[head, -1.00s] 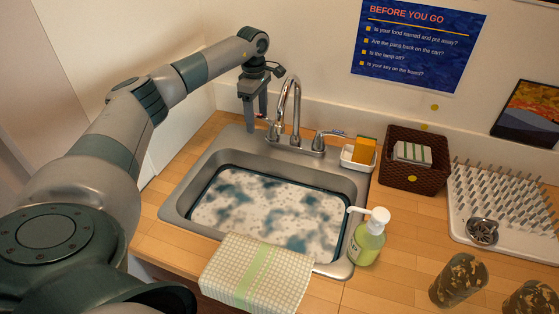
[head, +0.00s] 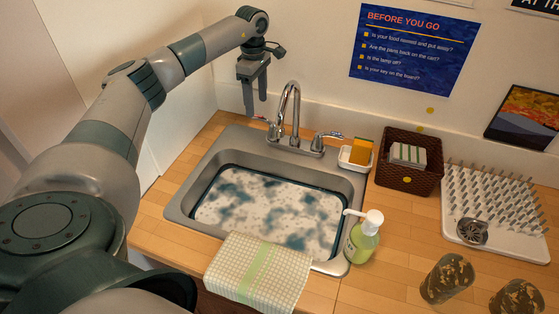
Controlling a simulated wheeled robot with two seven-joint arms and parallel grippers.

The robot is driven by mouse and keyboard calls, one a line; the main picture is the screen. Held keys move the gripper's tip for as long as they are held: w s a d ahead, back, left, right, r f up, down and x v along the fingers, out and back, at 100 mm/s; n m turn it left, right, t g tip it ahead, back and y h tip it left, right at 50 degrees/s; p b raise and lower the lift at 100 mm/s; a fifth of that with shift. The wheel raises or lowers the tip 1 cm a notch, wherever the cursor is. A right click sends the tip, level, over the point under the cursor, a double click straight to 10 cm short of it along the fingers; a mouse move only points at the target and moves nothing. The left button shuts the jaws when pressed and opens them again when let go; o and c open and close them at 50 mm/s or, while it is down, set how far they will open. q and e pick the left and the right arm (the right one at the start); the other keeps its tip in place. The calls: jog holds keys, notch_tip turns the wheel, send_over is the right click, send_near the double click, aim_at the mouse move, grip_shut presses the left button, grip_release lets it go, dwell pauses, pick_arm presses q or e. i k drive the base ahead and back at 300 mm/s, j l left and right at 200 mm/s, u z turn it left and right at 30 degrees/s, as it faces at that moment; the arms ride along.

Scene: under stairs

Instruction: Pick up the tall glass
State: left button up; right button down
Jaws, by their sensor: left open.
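Two dark, mottled brown glasses stand on the wooden counter at the lower right. One glass (head: 447,279) is whole in view, and the other glass (head: 517,298) is cut by the bottom edge. I cannot tell for sure which is the tall one. My left gripper (head: 256,107) is open and empty, pointing down behind the sink's back left corner, left of the faucet. It is far from both glasses. My right gripper is not in view.
The sink (head: 180,212) holds cloudy, spotted water beside the faucet (head: 291,100). A soap bottle (head: 362,242), cloth (head: 258,272), sponge holder (head: 355,162), brown basket (head: 410,180) and pegged drying rack (head: 520,241) surround it. Bare counter lies left of the glasses.

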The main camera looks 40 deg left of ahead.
aim_at(453, 274)
jog(key=k+l, duration=0.5)
jog(key=l, duration=0.15)
jog(key=k+l, duration=0.5)
jog(key=l, duration=0.15)
jog(key=k+l, duration=0.55)
jog(key=l, duration=0.1)
